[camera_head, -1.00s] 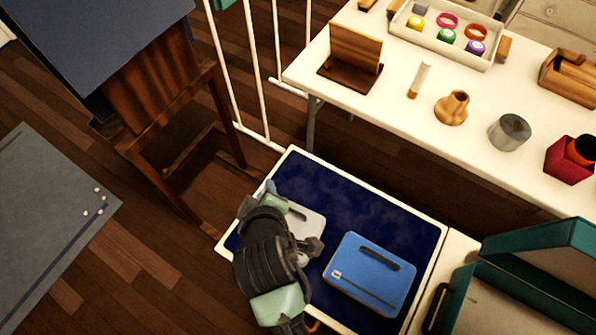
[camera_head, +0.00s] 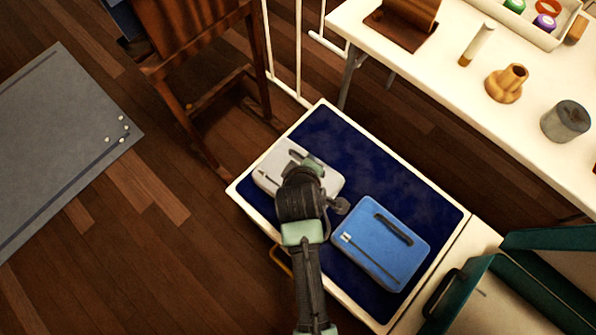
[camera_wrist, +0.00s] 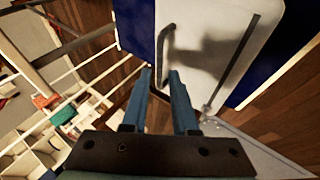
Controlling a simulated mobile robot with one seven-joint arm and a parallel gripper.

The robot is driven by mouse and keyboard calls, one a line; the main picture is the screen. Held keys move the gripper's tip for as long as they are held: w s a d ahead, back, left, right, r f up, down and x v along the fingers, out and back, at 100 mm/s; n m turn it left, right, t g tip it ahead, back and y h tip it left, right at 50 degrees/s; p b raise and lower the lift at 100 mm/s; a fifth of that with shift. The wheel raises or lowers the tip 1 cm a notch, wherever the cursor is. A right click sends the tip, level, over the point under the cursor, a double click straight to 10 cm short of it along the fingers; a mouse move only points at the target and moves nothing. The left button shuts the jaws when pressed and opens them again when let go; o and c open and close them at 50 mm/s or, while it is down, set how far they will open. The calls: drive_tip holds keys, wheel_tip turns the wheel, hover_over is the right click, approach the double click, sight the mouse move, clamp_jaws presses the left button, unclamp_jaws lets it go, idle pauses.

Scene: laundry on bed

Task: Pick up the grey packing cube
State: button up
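The grey packing cube (camera_head: 268,178) lies flat on a dark blue surface with a white frame, partly covered by my arm in the head view. It has a dark handle and a zip line; it also shows in the wrist view (camera_wrist: 205,75), pale, with its handle (camera_wrist: 163,42) just beyond my fingertips. My gripper (camera_wrist: 159,78) is open and empty, its two blue fingers pointing at the cube's handle end. In the head view my gripper (camera_head: 312,165) is over the cube; whether it touches the cube cannot be told.
A blue packing cube (camera_head: 380,243) lies right of the grey one on the dark blue surface (camera_head: 345,140). An open teal case (camera_head: 535,285) is at the lower right. A white table (camera_head: 440,75) with small objects stands behind, and a wooden chair (camera_head: 200,65) at the upper left.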

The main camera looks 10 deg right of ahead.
drive_tip(key=x, duration=0.3)
drive_tip(key=shift+d+f+b, duration=0.15)
drive_tip(key=shift+b, duration=0.2)
drive_tip(key=shift+c, duration=0.2)
clamp_jaws()
idle(0.9)
